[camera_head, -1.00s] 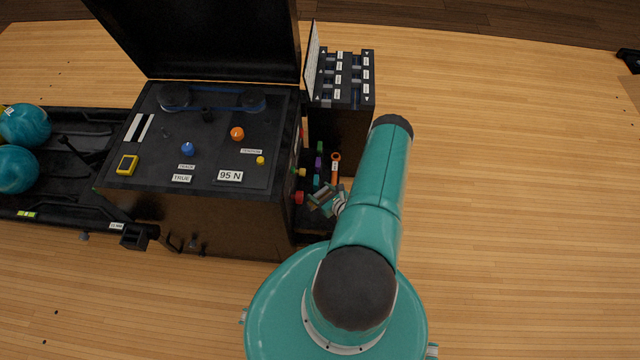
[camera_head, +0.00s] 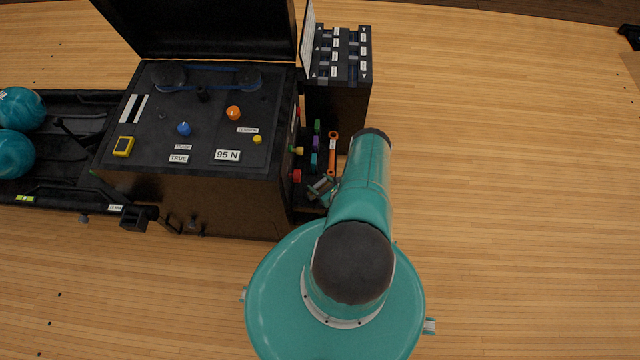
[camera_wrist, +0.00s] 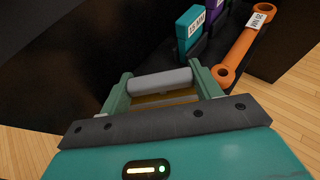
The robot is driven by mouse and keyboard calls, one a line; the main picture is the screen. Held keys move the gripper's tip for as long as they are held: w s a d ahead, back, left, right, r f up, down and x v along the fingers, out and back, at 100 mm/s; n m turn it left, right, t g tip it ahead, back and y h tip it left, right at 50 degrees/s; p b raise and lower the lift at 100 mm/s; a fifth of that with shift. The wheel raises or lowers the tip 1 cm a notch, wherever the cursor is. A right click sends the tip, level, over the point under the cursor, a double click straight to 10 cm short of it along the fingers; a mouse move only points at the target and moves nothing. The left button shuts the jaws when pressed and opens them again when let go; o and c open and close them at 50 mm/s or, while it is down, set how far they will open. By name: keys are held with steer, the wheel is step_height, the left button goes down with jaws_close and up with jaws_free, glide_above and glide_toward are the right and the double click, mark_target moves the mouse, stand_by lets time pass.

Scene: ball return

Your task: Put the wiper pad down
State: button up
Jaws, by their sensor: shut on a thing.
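The wiper pad (camera_wrist: 160,82), a pale grey rounded bar with a brownish strip below it, lies across my gripper (camera_wrist: 163,90) in the wrist view. The green fingers are shut on it from both ends. In the head view my gripper (camera_head: 322,187) is small and partly hidden by my arm, at the near end of the dark tool shelf beside the machine. The pad cannot be made out clearly there. Whether the pad touches the shelf cannot be told.
An orange wrench (camera_wrist: 246,45) and labelled blocks, one teal (camera_wrist: 190,33), one purple (camera_wrist: 215,10), sit on the shelf beyond my gripper. The dark machine (camera_head: 200,205) stands left, its lid raised. A rack (camera_head: 340,95) stands behind. Wooden floor (camera_head: 500,200) is clear at right.

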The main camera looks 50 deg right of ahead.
steer(key=shift+f, duration=0.15)
steer(key=o, duration=1)
steer(key=shift+o, duration=0.2)
steer(key=shift+s+r, duration=0.25)
steer(key=shift+s, duration=0.05)
steer(key=v, duration=1.1)
steer(key=shift+s, duration=0.15)
steer(key=shift+a+r, duration=0.1)
